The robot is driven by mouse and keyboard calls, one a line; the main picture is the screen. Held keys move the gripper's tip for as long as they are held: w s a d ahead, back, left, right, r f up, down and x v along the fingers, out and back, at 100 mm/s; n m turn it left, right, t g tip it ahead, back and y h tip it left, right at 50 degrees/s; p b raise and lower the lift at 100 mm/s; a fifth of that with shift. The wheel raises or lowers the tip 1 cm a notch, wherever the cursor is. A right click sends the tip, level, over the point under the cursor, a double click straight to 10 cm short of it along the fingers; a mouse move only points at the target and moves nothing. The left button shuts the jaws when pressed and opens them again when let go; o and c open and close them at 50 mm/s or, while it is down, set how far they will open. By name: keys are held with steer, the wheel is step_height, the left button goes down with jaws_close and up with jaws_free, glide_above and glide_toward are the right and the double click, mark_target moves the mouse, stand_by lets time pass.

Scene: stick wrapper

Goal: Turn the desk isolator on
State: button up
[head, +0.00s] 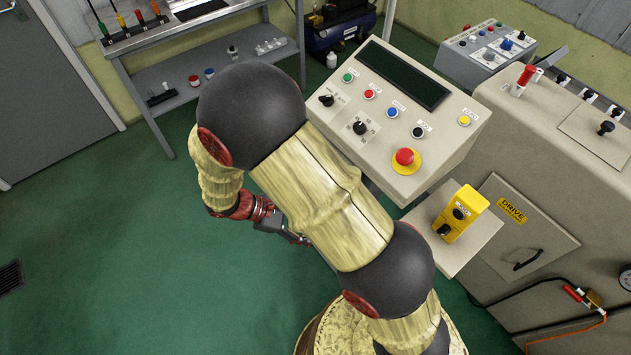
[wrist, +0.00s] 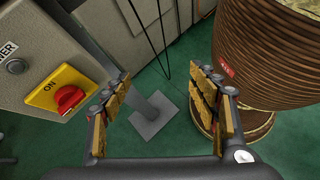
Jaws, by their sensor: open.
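In the wrist view a red rotary knob (wrist: 69,99) sits on a square yellow plate (wrist: 46,97) marked ON, on the side of a grey-beige box. I take this for the desk isolator; its exact knob setting is hard to read. My gripper (wrist: 163,82) is open and empty, with the knob to the left of its left finger and apart from it. In the head view my gripper (head: 294,238) is low beside the sloped desk console (head: 455,145), partly covered by my arm. The isolator is not visible in the head view.
The console top carries a red mushroom button (head: 404,157), a black selector (head: 360,128) and coloured buttons. A yellow switch box (head: 461,214) stands to its right. A grey post foot (wrist: 154,115) is on the green floor beyond my fingers. Open floor lies left.

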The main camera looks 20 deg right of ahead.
steer(key=w+a+f+n+t+h+p, duration=0.15)
steer(key=w+f+n+t+h, duration=0.25)
steer(key=w+n+t+h, duration=0.6)
steer(key=w+d+g+y+b, duration=0.1)
steer(key=w+d+y, duration=0.1)
steer(key=w+d, duration=0.2)
steer(key=d, duration=0.3)
steer(key=shift+w+r+m+g+y+b, duration=0.2)
steer(key=shift+r+m+g+y+b, duration=0.1)
steer(key=shift+m+g+y, duration=0.1)
steer(key=shift+c, duration=0.6)
steer(key=c, duration=1)
